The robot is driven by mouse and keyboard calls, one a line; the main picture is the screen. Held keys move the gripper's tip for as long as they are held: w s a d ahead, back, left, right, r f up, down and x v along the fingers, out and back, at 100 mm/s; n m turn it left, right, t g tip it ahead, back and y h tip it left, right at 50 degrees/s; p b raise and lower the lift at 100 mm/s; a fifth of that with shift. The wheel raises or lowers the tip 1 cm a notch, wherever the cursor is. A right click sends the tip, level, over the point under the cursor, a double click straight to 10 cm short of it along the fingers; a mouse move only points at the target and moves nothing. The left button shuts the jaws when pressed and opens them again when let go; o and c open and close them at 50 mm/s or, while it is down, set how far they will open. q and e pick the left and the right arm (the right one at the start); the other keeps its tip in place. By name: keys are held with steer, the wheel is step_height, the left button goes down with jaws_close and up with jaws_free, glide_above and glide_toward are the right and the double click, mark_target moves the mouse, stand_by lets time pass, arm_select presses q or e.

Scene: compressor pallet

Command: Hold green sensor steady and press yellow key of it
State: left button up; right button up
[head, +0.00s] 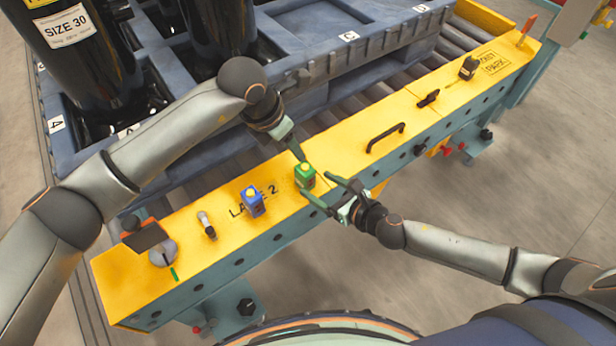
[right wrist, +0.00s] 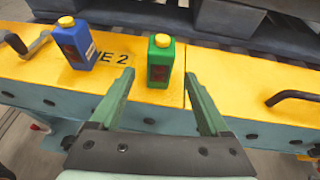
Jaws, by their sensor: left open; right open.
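The green sensor (head: 305,178) stands upright on the yellow rail, with its yellow key (head: 306,167) on top. It also shows in the right wrist view (right wrist: 160,72), with a dark panel on its front and the yellow key (right wrist: 162,40) above. My left gripper (head: 300,156) is open, pointing down just above and behind the sensor; whether it touches the key I cannot tell. My right gripper (head: 318,190) is open at the rail's front edge. In the right wrist view its fingers (right wrist: 160,92) spread to either side of the sensor's front, with the sensor beyond the tips.
A blue sensor (head: 252,201) with a yellow top stands to the left on the yellow rail (head: 185,225). A small lever (head: 207,226) is further left. A black handle (head: 385,138) is to the right. A blue pallet (head: 345,65) lies behind the rail.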

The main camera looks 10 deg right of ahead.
mark_target(311, 181)
steer(key=shift+x, duration=3.15)
jaws_close()
arm_select(q)
jaws_close()
